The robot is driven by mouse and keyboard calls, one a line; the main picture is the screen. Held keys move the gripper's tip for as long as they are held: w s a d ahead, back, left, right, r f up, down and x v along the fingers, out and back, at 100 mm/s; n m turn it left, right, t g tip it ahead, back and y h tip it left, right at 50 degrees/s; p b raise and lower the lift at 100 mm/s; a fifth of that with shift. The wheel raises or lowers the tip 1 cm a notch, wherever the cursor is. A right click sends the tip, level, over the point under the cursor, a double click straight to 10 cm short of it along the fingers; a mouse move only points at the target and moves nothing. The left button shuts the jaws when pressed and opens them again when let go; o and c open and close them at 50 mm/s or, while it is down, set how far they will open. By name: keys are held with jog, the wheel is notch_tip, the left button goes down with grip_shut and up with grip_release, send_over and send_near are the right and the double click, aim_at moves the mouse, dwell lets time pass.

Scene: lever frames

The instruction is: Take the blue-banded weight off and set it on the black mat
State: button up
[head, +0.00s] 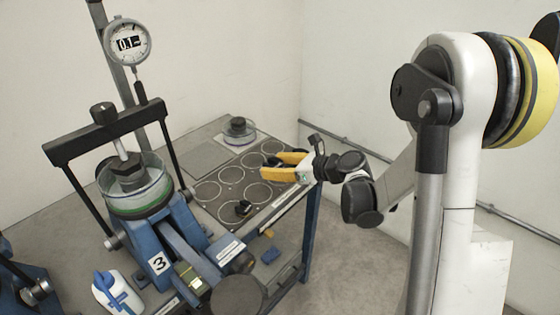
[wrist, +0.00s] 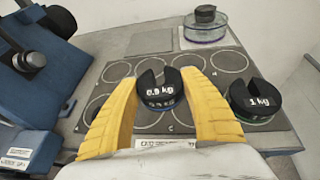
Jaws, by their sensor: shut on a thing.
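My gripper (head: 276,165) has yellow fingers that reach over the black mat with ring outlines (head: 207,190). In the wrist view the fingers (wrist: 165,95) are shut on a slotted black weight (wrist: 160,88) marked about 0.9 kg. A bluish band shows low on its rim. I cannot tell whether its underside touches the mat. A second black slotted weight (wrist: 258,100), marked 1 kg with a greenish band, sits right of the right finger on the mat. In the head view the fingers partly hide the held weight.
The blue lever machine (head: 165,245) marked 3 stands left, with a dial gauge (head: 128,43) above. A clear dish with a dark part (head: 238,130) stands behind the mat. A small dark object (head: 243,208) is on the mat's near end. Several rings are empty.

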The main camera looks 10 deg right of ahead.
aim_at(274, 187)
jog(key=shift+w+a+f, duration=0.15)
jog(key=shift+f, duration=0.1)
jog(key=shift+f+b, duration=2.05)
jog(key=shift+f, duration=0.8)
jog(key=shift+f+b, duration=0.35)
jog(key=shift+f, duration=0.1)
jog(key=o, duration=1.4)
